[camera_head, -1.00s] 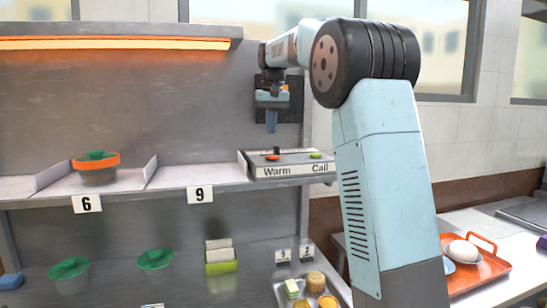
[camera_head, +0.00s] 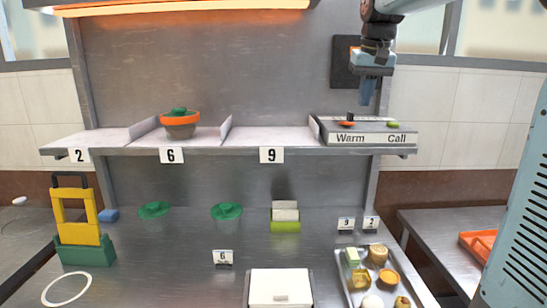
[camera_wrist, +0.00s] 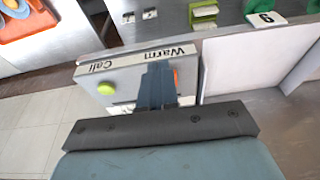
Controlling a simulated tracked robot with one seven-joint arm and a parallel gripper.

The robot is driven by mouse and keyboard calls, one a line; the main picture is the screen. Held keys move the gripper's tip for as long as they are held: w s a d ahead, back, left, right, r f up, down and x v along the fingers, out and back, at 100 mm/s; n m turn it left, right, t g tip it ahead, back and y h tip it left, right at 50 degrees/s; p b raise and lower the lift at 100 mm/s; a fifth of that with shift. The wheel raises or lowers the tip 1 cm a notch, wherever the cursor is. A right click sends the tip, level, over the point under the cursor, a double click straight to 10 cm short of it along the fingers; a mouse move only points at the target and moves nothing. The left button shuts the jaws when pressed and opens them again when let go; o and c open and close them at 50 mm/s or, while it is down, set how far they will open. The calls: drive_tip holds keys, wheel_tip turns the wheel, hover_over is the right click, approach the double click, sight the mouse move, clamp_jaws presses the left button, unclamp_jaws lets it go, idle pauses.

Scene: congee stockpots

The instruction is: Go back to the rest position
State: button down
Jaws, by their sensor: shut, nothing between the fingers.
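My gripper (camera_head: 368,92) hangs fingers-down above the shelf's right end, just over the grey control box (camera_head: 366,131) marked Warm and Call. The fingers are shut with nothing between them. In the wrist view the gripper (camera_wrist: 158,72) shows in front of the control box (camera_wrist: 122,75), partly covering it. The box has a red-orange button (camera_head: 347,124) on the Warm side and a green button (camera_head: 393,125) on the Call side. The gripper appears apart from the box in the head view.
The shelf bays carry labels 2, 6 and 9; a bowl with an orange band (camera_head: 180,122) sits in bay 6. Below are green-lidded pots (camera_head: 227,211), a yellow-green caddy (camera_head: 80,225), a white box (camera_head: 280,287) and a food tray (camera_head: 352,284). An orange tray (camera_head: 483,245) lies at right.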

drive_tip(key=s+f+t, duration=0.1)
drive_tip(key=s+f, duration=0.7)
drive_tip(key=s, duration=0.5)
drive_tip(key=s+f+t, duration=0.1)
drive_tip(key=s+f, duration=0.7)
drive_tip(key=s, duration=0.6)
drive_tip(key=shift+f+t, duration=0.3)
drive_tip(key=shift+f, duration=0.1)
